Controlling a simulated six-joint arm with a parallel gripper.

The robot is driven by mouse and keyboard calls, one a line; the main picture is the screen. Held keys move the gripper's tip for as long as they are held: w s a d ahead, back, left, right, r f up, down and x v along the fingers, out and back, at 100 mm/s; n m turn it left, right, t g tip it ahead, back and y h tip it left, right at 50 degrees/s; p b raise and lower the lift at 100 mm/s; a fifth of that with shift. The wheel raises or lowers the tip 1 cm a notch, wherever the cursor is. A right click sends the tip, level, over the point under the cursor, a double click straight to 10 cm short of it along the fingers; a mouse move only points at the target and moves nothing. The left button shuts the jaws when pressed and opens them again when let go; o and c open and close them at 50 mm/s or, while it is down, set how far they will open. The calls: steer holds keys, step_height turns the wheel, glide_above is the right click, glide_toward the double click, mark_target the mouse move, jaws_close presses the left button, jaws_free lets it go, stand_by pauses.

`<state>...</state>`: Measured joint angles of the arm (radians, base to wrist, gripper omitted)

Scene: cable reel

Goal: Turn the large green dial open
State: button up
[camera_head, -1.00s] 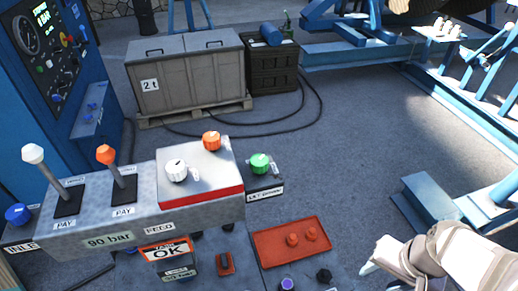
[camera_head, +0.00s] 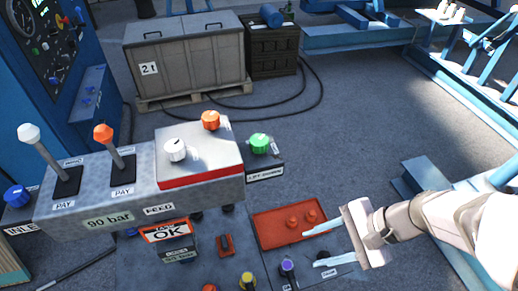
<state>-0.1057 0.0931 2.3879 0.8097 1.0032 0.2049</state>
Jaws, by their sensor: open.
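The green dial (camera_head: 259,143) sits on a small dark block with a white label (camera_head: 265,173), just right of the grey console. A mark shows on top of the dial, but its setting is too small to read. My gripper (camera_head: 311,249) is at the lower right with its two pale fingers apart, pointing left, with nothing between them that I can see holding. It is below and right of the green dial, clearly apart from it, near the right edge of the red tray (camera_head: 272,239).
A white dial (camera_head: 175,150) and an orange dial (camera_head: 210,120) sit on the red-edged box left of the green dial. Two levers (camera_head: 116,157) stand further left. Several small knobs, one purple (camera_head: 288,268), lie below. Floor right of the green dial is clear.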

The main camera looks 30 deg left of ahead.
steer(key=w+a+r+m+y+b, duration=0.3)
steer(key=w+a+m+y, duration=0.25)
steer(key=a, duration=0.45)
steer(key=m+t+y+b, duration=0.3)
steer(key=m+t+y, duration=0.2)
steer(key=m, duration=0.2)
glide_toward(267, 149)
steer(key=shift+n, duration=0.25)
steer(key=a, duration=0.3)
steer(key=w+a, duration=0.1)
steer(key=a, duration=0.1)
steer(key=shift+a+r, duration=0.1)
steer(key=shift+a+r+p, duration=0.15)
steer(key=shift+a+p, duration=0.25)
steer(key=shift+a, duration=0.2)
steer(key=shift+w+a+p, duration=0.2)
steer(key=shift+a+p, duration=0.5)
steer(key=shift+a, duration=0.8)
steer(key=shift+w+a+p, duration=0.2)
steer(key=shift+a+p, duration=0.45)
steer(key=shift+a, duration=0.9)
steer(key=c, duration=0.8)
